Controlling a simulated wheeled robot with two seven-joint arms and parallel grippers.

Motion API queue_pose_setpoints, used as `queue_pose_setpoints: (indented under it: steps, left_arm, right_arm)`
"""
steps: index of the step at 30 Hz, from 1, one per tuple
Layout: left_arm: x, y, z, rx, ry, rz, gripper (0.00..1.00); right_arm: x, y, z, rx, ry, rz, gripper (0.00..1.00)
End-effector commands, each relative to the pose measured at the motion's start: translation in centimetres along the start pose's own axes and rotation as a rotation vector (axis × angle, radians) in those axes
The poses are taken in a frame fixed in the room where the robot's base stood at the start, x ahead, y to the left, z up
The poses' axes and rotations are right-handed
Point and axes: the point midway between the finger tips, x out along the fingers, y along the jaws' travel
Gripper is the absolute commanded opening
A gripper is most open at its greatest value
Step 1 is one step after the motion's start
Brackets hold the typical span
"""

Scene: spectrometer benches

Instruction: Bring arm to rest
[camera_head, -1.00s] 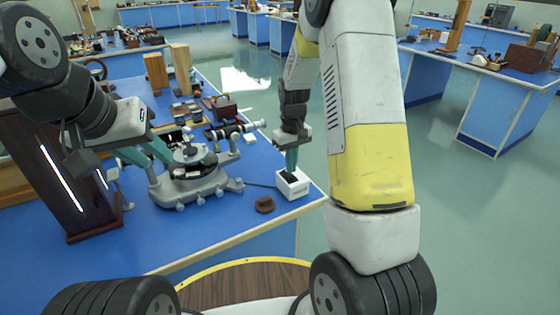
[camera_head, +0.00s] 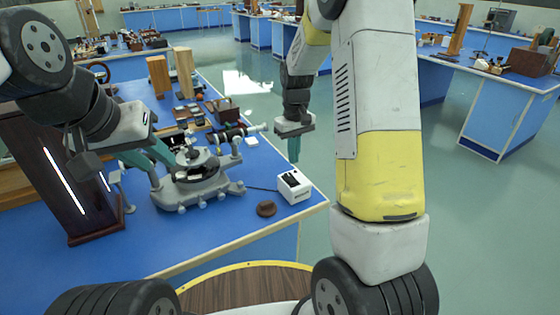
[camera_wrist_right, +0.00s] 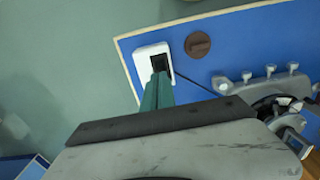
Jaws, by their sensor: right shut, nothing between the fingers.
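My right gripper (camera_head: 294,150) hangs above and a little behind the small white box (camera_head: 295,188), its teal fingers shut, pointing down and empty. In the right wrist view the shut fingers (camera_wrist_right: 158,92) overlap the near edge of the white box (camera_wrist_right: 145,65) and its black top. In the head view there is a gap between the fingertips and the box. My left gripper (camera_head: 148,152) reaches in at the left, its teal fingers beside the grey spectrometer (camera_head: 198,182). Whether its jaws are open or touch the instrument cannot be made out.
A round brown knob-like disc (camera_head: 266,208) lies on the blue bench (camera_head: 220,226) near its front edge. A dark wooden case (camera_head: 62,180) stands at the left. Wooden blocks and small instruments fill the bench's back. Open floor (camera_head: 440,215) lies to the right.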

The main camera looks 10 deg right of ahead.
Motion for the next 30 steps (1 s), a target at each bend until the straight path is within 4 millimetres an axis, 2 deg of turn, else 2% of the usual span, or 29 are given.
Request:
queue_pose_setpoints:
  steps: [4, 8, 12, 18, 24, 30]
  left_arm:
    - [0.0, 0.0, 0.0, 0.0, 0.0, 0.0, 0.34]
    - [0.0, 0.0, 0.0, 0.0, 0.0, 0.0, 0.34]
    - [0.0, 0.0, 0.0, 0.0, 0.0, 0.0, 0.34]
    - [0.0, 0.0, 0.0, 0.0, 0.0, 0.0, 0.34]
    - [0.0, 0.0, 0.0, 0.0, 0.0, 0.0, 0.34]
    - [0.0, 0.0, 0.0, 0.0, 0.0, 0.0, 0.34]
  right_arm:
    - [-2.0, -0.4, 0.7, 0.019, 0.034, -0.008, 0.0]
    - [-6.2, -1.4, 2.9, 0.062, 0.111, -0.028, 0.0]
    - [-11.1, -3.0, 6.5, 0.114, 0.212, -0.051, 0.0]
    - [-16.1, -5.8, 12.3, 0.182, 0.353, -0.075, 0.0]
    - [-18.6, -8.4, 18.0, 0.241, 0.48, -0.085, 0.0]
    - [-19.0, -10.0, 21.3, 0.275, 0.556, -0.085, 0.0]
